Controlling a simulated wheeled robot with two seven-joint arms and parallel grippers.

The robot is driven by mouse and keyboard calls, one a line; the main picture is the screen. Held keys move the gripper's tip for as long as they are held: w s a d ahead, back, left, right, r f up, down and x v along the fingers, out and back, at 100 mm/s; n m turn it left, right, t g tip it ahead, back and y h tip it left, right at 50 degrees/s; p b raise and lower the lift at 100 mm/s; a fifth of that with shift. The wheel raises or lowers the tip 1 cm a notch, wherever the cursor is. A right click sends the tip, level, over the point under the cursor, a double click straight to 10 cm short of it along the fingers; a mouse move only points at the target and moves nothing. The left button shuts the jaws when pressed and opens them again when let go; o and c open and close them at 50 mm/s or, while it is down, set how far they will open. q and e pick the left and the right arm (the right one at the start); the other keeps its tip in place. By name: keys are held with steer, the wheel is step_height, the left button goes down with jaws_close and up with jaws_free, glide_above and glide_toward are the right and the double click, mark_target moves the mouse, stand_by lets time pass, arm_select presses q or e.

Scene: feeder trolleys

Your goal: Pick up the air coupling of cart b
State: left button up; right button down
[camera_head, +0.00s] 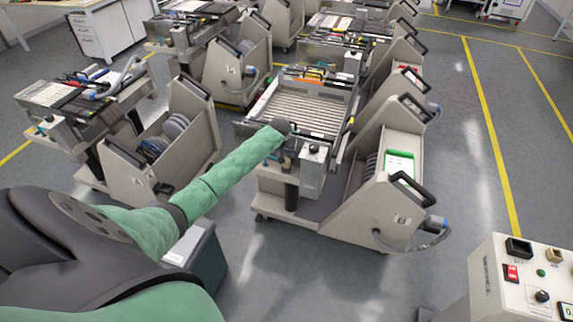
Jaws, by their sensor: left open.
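Several feeder trolleys show, and I cannot read which one is cart b. My left arm in a green sleeve reaches over the nearest trolley's left side. My left gripper (283,127) is open by its feeder bed, well away from the coupling at lower right. Its fingers are small and dark. My right gripper is out of view.
A left trolley (125,178) stands beside the nearest one, with a floor gap between. A control box (510,285) with switches is at lower right. A white cabinet (108,32) is at upper left. Open grey floor with yellow lines lies to the right.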

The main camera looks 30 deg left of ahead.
mark_target(286, 158)
arm_select(q)
steer(key=shift+n, duration=0.3)
steer(key=p+x, duration=0.1)
steer(key=x, duration=0.1)
steer(key=p+x, duration=0.1)
steer(key=x, duration=0.1)
steer(key=p+x, duration=0.1)
steer(key=x, duration=0.2)
steer(key=shift+w+d, duration=0.1)
steer(key=shift+d, duration=0.2)
steer(key=shift+w+a+f, duration=0.1)
steer(key=shift+w+f, duration=0.1)
steer(key=shift+f, duration=0.45)
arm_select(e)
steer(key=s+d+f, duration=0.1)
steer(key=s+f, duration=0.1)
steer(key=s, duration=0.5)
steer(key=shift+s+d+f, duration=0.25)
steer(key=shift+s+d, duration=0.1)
arm_select(q)
jaws_close()
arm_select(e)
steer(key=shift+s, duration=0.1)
